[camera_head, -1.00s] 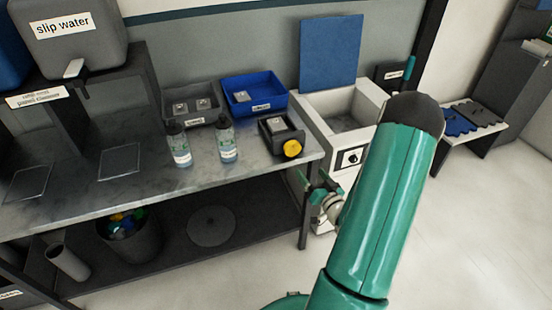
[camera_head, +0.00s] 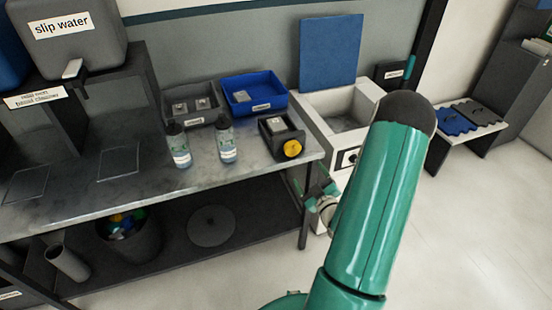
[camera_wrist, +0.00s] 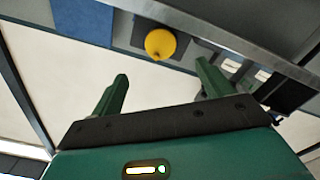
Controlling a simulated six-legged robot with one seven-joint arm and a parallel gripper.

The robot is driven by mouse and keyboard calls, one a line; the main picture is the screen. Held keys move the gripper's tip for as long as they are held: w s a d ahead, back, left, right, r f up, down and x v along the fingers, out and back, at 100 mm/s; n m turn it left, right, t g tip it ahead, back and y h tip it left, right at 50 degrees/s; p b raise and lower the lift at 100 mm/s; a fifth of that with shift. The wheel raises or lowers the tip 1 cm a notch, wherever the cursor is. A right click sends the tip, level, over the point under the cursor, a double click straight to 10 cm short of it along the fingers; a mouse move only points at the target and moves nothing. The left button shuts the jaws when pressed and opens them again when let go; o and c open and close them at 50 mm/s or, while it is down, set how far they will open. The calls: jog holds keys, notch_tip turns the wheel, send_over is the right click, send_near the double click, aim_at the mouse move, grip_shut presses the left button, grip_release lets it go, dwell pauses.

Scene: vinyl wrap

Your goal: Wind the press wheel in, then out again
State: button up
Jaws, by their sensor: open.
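The press wheel is a yellow knob (camera_head: 292,148) on the front of a small dark press (camera_head: 283,134) at the right end of the bench top. It also shows as a yellow wheel (camera_wrist: 160,44) near the top middle of the wrist view. My gripper (camera_wrist: 158,82) is open, with its two green fingers spread and nothing between them. The wheel lies beyond the fingertips, apart from them, and in line with the gap. In the head view my gripper (camera_head: 318,193) is partly hidden behind my green arm, below the bench's right end.
Two spray bottles (camera_head: 226,140) stand left of the press. A blue tray (camera_head: 275,96) and a grey tray (camera_head: 207,119) sit behind.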

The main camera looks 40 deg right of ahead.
aim_at(294, 152)
jog(key=x, duration=1.2)
jog(key=shift+w+d+f+m, duration=0.1)
jog(key=shift+d+m, duration=0.05)
jog(key=shift+m, duration=0.35)
jog(key=m, duration=0.5)
jog(key=v, duration=1.4)
jog(key=w+a+r+n+g+y, duration=0.1)
jog(key=w+a+r+n+g, duration=0.2)
jog(key=w+a+r+g, duration=0.3)
jog(key=shift+w+a+r+n+g+y, duration=0.35)
jog(key=shift+a+r+g, duration=0.75)
jog(key=shift+a+r, duration=1.1)
jog(key=shift+d+r, duration=0.25)
jog(key=shift+d, duration=0.05)
